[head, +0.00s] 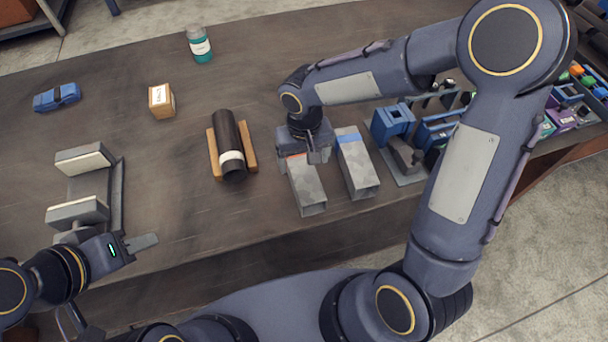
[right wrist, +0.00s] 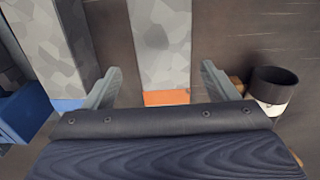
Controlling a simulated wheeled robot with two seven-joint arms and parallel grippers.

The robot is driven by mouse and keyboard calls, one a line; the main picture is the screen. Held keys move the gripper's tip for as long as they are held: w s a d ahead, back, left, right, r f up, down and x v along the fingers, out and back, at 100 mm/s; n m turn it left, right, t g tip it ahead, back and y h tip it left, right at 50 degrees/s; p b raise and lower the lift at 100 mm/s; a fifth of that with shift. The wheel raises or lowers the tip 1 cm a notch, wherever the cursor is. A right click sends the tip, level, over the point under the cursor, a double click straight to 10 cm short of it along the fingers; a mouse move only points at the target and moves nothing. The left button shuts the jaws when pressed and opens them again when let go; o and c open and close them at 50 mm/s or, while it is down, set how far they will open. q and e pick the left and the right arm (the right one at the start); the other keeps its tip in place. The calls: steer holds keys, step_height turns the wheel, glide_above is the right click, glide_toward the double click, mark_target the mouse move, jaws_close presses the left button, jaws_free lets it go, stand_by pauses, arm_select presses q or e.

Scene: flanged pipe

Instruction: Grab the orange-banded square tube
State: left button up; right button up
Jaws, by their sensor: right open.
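The orange-banded square tube (head: 308,187) lies on the table in the middle of the head view, grey and mottled. Its orange band (right wrist: 166,98) shows in the right wrist view, between the two fingers. My right gripper (head: 308,158) is over the far end of this tube; in the right wrist view (right wrist: 160,85) its fingers stand apart on either side of the tube, with gaps visible. I cannot tell its exact height over the tube. My left gripper (head: 143,250) is at the lower left, away from the tube; its jaw opening is unclear.
A blue-banded square tube (head: 358,170) lies close to the right. A dark pipe (head: 229,140) rests in a wooden cradle (head: 250,150) to the left. A grey vise-like fixture (head: 118,195), small box (head: 161,101), bottle (head: 200,46) and blue part (head: 57,97) stand farther left.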

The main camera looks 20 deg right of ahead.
mark_target(303, 170)
steer(key=f, duration=0.3)
steer(key=f+p, duration=0.1)
steer(key=f, duration=0.1)
steer(key=shift+s+a+f, duration=0.2)
steer(key=shift+s+a, duration=0.05)
steer(key=shift+s, duration=0.15)
steer(key=c, duration=1.4)
steer(key=shift+r, duration=0.1)
steer(key=shift+c, duration=0.2)
